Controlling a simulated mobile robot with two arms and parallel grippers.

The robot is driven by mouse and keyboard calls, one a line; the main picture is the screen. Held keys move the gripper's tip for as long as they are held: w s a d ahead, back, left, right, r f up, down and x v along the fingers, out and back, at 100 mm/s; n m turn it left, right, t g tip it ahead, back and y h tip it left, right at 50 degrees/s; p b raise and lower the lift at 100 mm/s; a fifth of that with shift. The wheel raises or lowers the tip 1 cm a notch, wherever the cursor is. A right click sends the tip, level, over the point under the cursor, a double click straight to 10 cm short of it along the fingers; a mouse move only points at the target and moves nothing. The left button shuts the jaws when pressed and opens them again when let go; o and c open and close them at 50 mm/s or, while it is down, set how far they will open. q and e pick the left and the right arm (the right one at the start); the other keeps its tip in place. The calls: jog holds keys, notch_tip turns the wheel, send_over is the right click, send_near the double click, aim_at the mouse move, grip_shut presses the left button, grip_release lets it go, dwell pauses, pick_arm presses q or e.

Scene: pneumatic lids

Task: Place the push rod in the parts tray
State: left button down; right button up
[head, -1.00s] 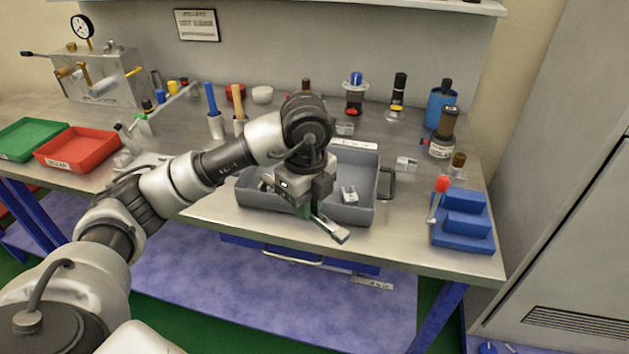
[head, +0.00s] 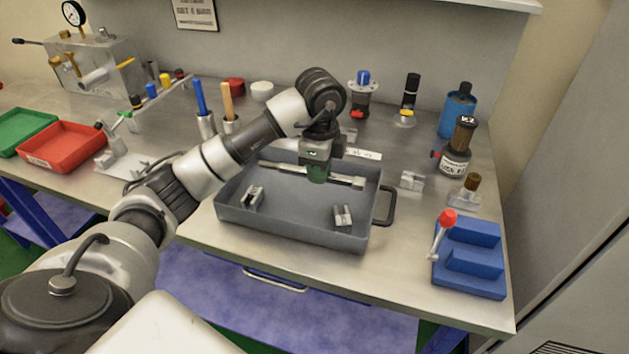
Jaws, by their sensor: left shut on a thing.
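The grey parts tray (head: 290,231) stands on the bench in the head view, with a dark handle at its right side. My left gripper (head: 317,176) is over the back part of the tray, pointing down. It is shut on the push rod (head: 347,180), a thin silver bar with a thicker block at its right end. The rod lies crosswise, its ends sticking out on both sides of the fingers. I cannot tell whether it touches the tray floor. The fingers hide the rod's middle. My right gripper is not in view.
Two small metal parts, a left one (head: 253,198) and a right one (head: 342,216), sit in the tray. A blue stepped block (head: 470,262) with a red-knobbed lever stands at right. A red tray (head: 62,148) is at left. Bottles line the back. The tray's middle is clear.

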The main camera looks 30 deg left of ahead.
aim_at(315, 186)
pick_arm(q)
jog(key=w+a+f, duration=0.2)
jog(key=w, duration=0.1)
jog(key=shift+a+f, duration=0.2)
jog(key=shift+w+a+f, duration=0.45)
jog(key=shift+w+a, duration=0.1)
jog(key=shift+w, duration=0.2)
jog(key=shift+f, duration=0.15)
notch_tip(315, 186, down, 3)
jog(key=shift+f+p, duration=0.1)
jog(key=shift+p, duration=0.45)
jog(key=shift+f, duration=0.35)
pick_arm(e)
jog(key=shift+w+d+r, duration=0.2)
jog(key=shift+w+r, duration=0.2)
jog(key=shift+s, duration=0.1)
